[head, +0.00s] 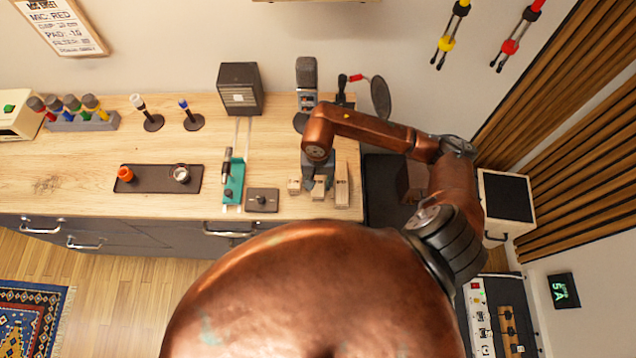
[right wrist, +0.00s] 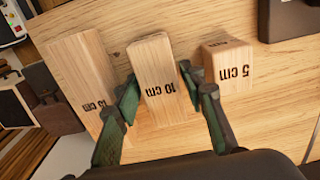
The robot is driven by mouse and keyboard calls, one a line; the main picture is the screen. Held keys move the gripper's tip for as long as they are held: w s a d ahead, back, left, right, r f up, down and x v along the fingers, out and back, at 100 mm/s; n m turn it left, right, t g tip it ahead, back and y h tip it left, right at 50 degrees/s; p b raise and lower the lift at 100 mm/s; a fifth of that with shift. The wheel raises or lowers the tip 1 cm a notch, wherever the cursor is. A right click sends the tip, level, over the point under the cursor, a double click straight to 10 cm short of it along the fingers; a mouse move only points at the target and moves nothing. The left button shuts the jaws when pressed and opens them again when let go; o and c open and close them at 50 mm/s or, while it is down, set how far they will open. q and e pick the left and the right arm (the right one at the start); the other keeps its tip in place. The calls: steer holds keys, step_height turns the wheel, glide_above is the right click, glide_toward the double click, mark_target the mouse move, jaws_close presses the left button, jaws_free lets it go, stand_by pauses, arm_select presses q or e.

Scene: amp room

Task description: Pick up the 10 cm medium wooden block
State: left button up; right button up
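The 10 cm wooden block (right wrist: 165,92) stands in the middle of the right wrist view, its label facing me. In the head view the same block (head: 318,191) is partly hidden under my right gripper (head: 317,173). My right gripper's green-padded fingers straddle the block in the right wrist view (right wrist: 158,78), one on each side. The fingertips are close to its sides; I cannot tell whether they press on it. The block appears to rest on the wooden counter. My left gripper is not in view.
The taller 15 cm block (right wrist: 85,75) stands close beside the left finger, and the short 5 cm block (right wrist: 228,66) close beside the right finger. A microphone (head: 306,85) stands behind my right gripper. A grey box (head: 262,200) and a green device (head: 234,180) lie to the left.

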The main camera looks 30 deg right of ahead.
steer(key=c, duration=1)
steer(key=shift+r, duration=0.15)
